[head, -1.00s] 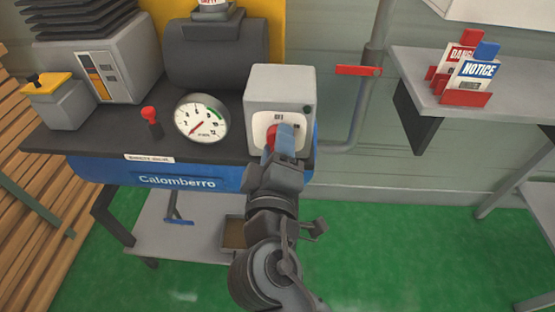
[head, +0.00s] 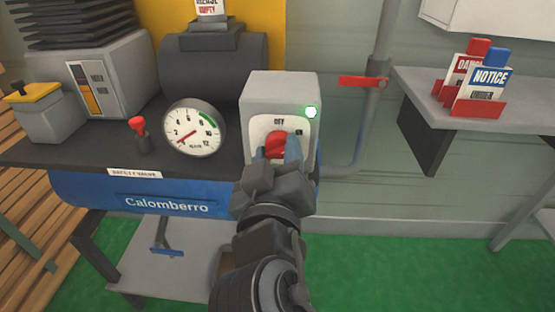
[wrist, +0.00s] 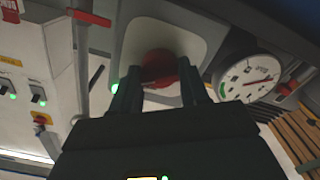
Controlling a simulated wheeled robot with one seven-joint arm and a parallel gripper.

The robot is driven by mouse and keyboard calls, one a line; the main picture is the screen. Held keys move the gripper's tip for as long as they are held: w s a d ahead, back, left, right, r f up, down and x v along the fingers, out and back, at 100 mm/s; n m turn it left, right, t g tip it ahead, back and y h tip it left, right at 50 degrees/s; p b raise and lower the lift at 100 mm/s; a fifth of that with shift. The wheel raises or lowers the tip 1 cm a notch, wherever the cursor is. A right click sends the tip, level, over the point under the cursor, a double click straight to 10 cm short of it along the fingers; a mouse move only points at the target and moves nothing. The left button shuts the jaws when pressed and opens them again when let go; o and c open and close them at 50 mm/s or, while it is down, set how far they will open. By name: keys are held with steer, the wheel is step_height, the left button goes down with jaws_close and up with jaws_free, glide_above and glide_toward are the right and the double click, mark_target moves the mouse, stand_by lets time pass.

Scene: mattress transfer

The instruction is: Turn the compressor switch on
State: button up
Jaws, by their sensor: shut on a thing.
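The compressor switch is a red rotary knob (head: 275,146) on a white plate on the front of a grey box (head: 262,92). The word OFF shows above the knob. A small lamp (head: 311,112) at the box's upper right glows green-white. My gripper (head: 277,150) is at the knob with one blue-grey finger on each side, shut on it. In the wrist view the red knob (wrist: 160,67) sits between the two fingers, and a green glow shows beside the left finger. The fingers hide part of the knob and the lower plate.
A round pressure gauge (head: 194,127) and a red-topped safety valve (head: 139,130) stand left of the box on the blue Calomberro compressor (head: 170,203). A red pipe lever (head: 362,82) is to the right. A shelf (head: 470,110) with danger and notice tags stands farther right.

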stand_by(0.4)
steer(key=o, duration=1.1)
steer(key=shift+c, duration=0.2)
steer(key=s, duration=0.7)
steer(key=shift+s, duration=0.4)
steer(key=shift+a+f, duration=0.1)
